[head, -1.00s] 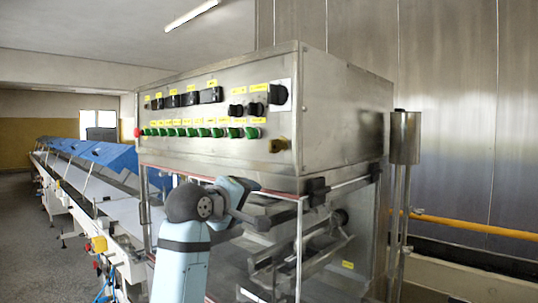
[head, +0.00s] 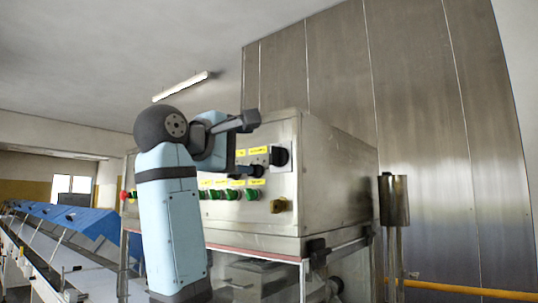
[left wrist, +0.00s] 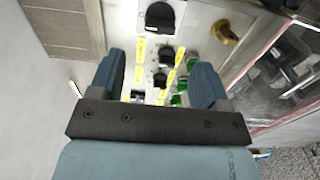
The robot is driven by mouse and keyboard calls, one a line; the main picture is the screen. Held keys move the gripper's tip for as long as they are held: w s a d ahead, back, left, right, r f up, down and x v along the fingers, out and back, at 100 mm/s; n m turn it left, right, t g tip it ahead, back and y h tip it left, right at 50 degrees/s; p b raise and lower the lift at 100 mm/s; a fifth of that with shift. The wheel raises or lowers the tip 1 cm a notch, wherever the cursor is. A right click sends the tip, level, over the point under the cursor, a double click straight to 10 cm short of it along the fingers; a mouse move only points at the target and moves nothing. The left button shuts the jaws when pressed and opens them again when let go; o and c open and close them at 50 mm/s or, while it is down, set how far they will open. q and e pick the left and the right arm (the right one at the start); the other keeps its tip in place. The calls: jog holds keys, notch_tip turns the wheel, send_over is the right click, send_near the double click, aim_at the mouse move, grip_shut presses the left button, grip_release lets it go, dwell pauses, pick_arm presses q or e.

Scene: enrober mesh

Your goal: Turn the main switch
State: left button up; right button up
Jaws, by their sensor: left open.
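The control panel of the steel cabinet carries a large black rotary knob (head: 279,156) at its upper right corner and a yellow-brown knob (head: 278,205) below it. I cannot tell by label which is the main switch. In the left wrist view the black knob (left wrist: 162,15) is at the top, beyond the fingertips, and the yellow-brown knob (left wrist: 225,31) is to its right. My left gripper (head: 238,140) is raised in front of the panel, left of the black knob. In the wrist view its two blue fingers (left wrist: 158,68) are apart with nothing held between them. My right gripper is out of view.
Green buttons (head: 231,194) and smaller black knobs line the panel; my arm hides its left part. Below is a clear-windowed frame (head: 262,249). A steel cylinder on a post (head: 393,200) stands right of the cabinet (head: 338,180). A long conveyor (head: 60,260) runs at left.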

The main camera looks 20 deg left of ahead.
aim_at(270, 155)
pick_arm(q)
jog(key=x, duration=0.8)
jog(key=shift+w+p, duration=0.15)
jog(key=shift+p, duration=0.15)
jog(key=c, duration=0.9)
